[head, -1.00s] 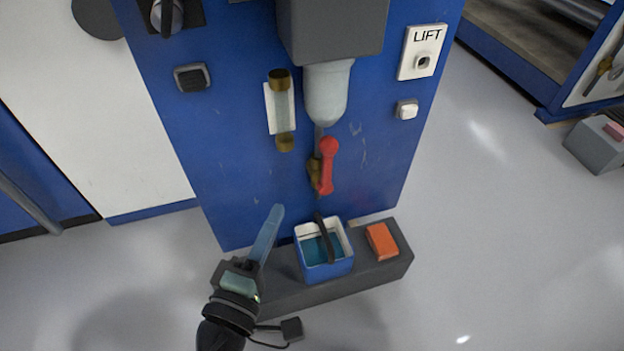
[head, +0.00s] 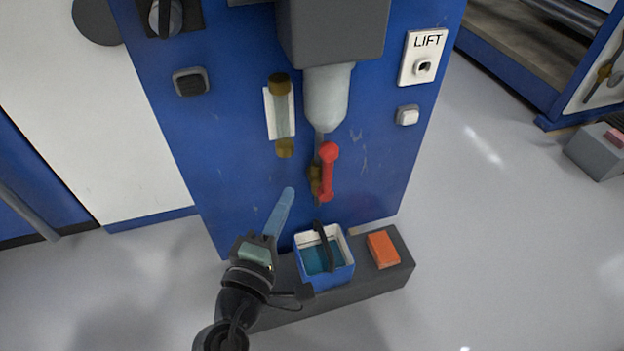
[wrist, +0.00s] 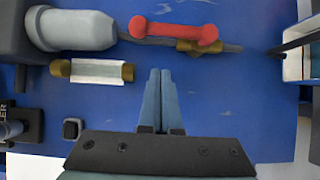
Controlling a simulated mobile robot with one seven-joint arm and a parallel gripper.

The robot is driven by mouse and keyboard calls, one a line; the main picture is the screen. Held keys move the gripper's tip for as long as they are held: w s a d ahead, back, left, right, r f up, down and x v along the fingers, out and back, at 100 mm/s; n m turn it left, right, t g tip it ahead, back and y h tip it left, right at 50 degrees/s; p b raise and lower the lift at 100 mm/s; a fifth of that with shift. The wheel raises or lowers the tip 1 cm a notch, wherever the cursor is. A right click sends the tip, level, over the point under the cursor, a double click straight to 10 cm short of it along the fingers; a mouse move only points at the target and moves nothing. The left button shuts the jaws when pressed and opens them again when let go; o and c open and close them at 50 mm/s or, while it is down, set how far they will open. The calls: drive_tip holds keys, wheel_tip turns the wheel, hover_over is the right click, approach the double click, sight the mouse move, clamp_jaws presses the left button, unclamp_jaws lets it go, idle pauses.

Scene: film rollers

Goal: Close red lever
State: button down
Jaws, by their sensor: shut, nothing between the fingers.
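The red lever (head: 328,171) is on a brass valve (head: 315,180) below the grey-white cylinder (head: 326,97) on the blue panel. In the head view it runs roughly up and down, along the pipe. In the wrist view the red lever (wrist: 175,32) lies sideways across the top, with the brass valve (wrist: 198,46) under its right end. My gripper (head: 288,194) is to the lower left of the lever, apart from it. In the wrist view the blue fingers of my gripper (wrist: 158,74) are together, empty, and point toward the lever.
A blue bucket (head: 346,273) with a dark handle and blue liquid stands below the lever on a dark grey ledge (head: 396,277). An orange block (head: 382,249) lies beside it. A brass-ended sight tube (head: 281,116) is on the panel left of the lever.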

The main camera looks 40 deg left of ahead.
sight(327, 174)
drive_tip(key=shift+w+d+f, duration=0.1)
drive_tip(key=shift+w+d, duration=0.1)
drive_tip(key=shift+w, duration=1.55)
drive_tip(key=shift+w+d, duration=0.15)
drive_tip(key=shift+w, duration=1.55)
drive_tip(key=shift+w+d+r+p, duration=0.1)
drive_tip(key=shift+w+r+p, duration=0.1)
drive_tip(key=shift+p, duration=0.55)
